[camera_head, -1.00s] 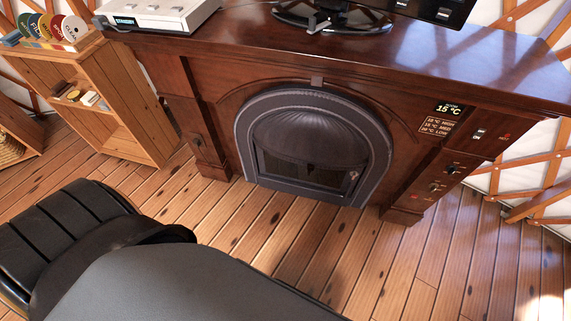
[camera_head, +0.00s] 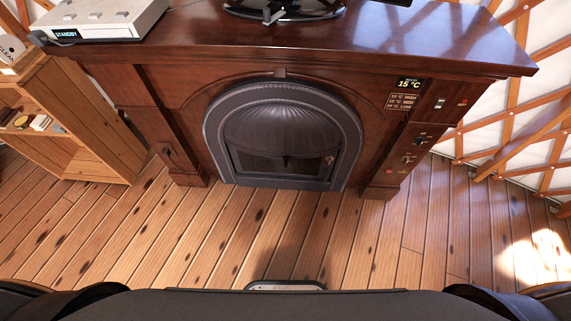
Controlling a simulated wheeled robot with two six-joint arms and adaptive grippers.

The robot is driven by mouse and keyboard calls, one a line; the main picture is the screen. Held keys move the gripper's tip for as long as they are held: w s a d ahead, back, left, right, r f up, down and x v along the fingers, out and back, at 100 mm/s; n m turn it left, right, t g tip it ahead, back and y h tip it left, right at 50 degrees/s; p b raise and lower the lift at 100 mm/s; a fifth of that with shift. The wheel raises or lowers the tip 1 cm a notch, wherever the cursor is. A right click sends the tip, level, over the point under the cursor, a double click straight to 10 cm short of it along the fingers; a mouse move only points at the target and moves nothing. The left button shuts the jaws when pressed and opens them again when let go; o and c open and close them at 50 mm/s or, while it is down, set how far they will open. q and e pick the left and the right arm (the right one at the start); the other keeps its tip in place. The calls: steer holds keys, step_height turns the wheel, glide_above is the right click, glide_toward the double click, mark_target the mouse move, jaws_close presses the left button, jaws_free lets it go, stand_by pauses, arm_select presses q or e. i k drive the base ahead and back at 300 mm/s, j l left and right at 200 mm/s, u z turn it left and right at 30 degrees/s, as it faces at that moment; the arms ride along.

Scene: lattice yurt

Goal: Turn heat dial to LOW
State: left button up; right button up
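A dark wooden fireplace cabinet (camera_head: 160,100) stands ahead with an arched black firebox (camera_head: 270,135) in its middle. The control panel is on its right pillar. A small display (camera_head: 409,84) there reads 15 °C, with a label plate (camera_head: 403,101) listing HIGH, MED and LOW below it. A dial-like knob (camera_head: 408,158) sits low on the pillar, under another small control (camera_head: 420,139). Which setting the knob points to is too small to tell. Neither of my grippers shows in the head view.
A white device (camera_head: 100,18) reading STANDBY and a black stand (camera_head: 285,10) are on the mantel. A wooden shelf (camera_head: 85,125) stands at left. The plank floor (camera_head: 230,240) before the cabinet is clear. Lattice wall (camera_head: 510,90) is at right.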

mark_target(419, 140)
steer(key=z, duration=1.3)
